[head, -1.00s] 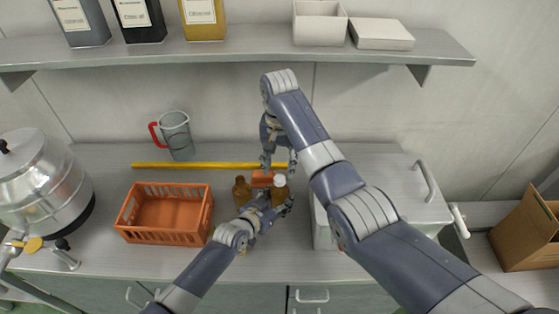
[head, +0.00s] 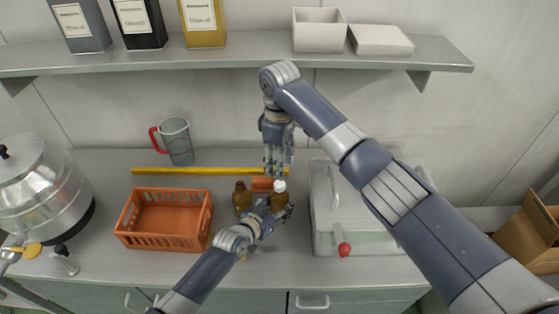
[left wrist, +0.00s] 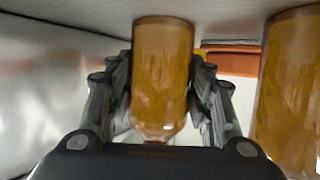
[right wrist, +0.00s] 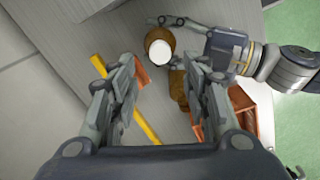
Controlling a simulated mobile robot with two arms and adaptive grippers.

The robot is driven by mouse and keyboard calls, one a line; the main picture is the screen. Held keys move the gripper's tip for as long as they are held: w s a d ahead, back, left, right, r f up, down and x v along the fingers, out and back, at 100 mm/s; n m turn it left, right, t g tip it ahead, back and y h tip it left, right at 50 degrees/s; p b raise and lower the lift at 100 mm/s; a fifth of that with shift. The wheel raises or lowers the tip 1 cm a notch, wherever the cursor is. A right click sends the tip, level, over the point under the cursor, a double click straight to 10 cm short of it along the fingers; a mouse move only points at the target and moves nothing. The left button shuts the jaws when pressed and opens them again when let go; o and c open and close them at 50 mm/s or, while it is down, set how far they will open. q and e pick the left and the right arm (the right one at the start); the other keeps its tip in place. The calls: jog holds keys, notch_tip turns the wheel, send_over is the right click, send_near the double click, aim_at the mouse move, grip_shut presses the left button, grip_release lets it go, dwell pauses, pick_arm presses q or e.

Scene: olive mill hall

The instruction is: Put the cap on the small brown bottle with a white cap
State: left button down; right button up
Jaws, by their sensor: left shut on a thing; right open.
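The small brown bottle (head: 279,201) stands upright on the counter with the white cap (head: 279,186) on its mouth; whether the cap is fully tight cannot be told. My left gripper (head: 275,207) is shut around this bottle's body, which also shows in the left wrist view (left wrist: 162,70). My right gripper (head: 278,172) is open and empty, just behind and above the cap. The right wrist view shows the white cap (right wrist: 160,52) beyond its parted fingers.
A second brown bottle (head: 242,199) stands close on the left. An orange block (head: 262,184) sits behind. A yellow bar (head: 200,171), an orange crate (head: 137,235) and a jug (head: 178,145) are further left. A white box with a red knob (head: 330,240) stands right. A shelf (head: 240,55) hangs above.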

aim_at(280, 184)
jog(key=shift+f, duration=4)
grip_shut()
jog(key=shift+o, duration=0.7)
grip_release()
jog(key=shift+r, duration=0.1)
